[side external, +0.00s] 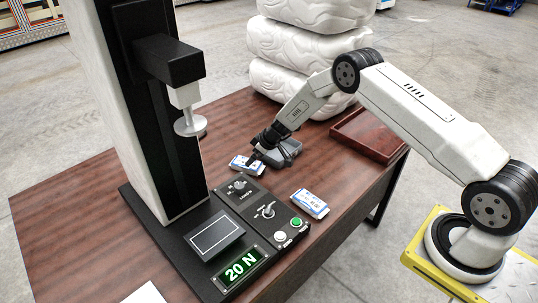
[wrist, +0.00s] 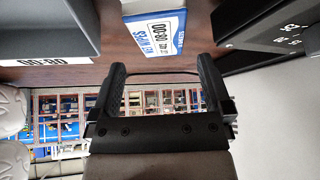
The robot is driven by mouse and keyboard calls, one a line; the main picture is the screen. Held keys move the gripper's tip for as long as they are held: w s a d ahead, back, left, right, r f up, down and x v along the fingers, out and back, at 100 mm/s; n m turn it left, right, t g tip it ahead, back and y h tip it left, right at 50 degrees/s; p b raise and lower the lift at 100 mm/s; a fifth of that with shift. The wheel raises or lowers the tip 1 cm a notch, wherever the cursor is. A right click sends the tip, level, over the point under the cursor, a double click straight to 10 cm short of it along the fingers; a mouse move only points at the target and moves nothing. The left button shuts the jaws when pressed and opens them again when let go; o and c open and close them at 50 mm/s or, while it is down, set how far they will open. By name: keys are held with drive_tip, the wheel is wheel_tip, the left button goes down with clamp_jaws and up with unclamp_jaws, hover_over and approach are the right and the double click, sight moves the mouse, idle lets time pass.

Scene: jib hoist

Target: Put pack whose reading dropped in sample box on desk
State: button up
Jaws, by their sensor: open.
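A white and blue wipes pack (side external: 246,165) lies flat on the desk behind the control panel. In the wrist view this pack (wrist: 155,32) shows beyond the fingertips, with printed lettering. A second similar pack (side external: 309,203) lies to the right of the panel. My gripper (side external: 258,153) is low over the desk beside the first pack; in the wrist view the gripper (wrist: 162,72) is open with nothing between its fingers. A grey open box (side external: 287,151) stands just right of the gripper; its labelled wall (wrist: 60,61) shows in the wrist view. No label naming a sample box is readable.
A press-like tester (side external: 190,120) stands at the left; its green display (side external: 240,268) reads 20 N. A control panel (side external: 262,208) has knobs and buttons. A brown tray (side external: 398,156) sits at the desk's right. Stacked white bundles (side external: 300,85) stand behind.

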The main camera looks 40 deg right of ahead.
drive_tip(key=shift+f, duration=0.1)
drive_tip(key=shift+x, duration=2.55)
drive_tip(key=c, duration=1.2)
drive_tip(key=shift+w+r, duration=0.1)
drive_tip(key=shift+r, duration=0.15)
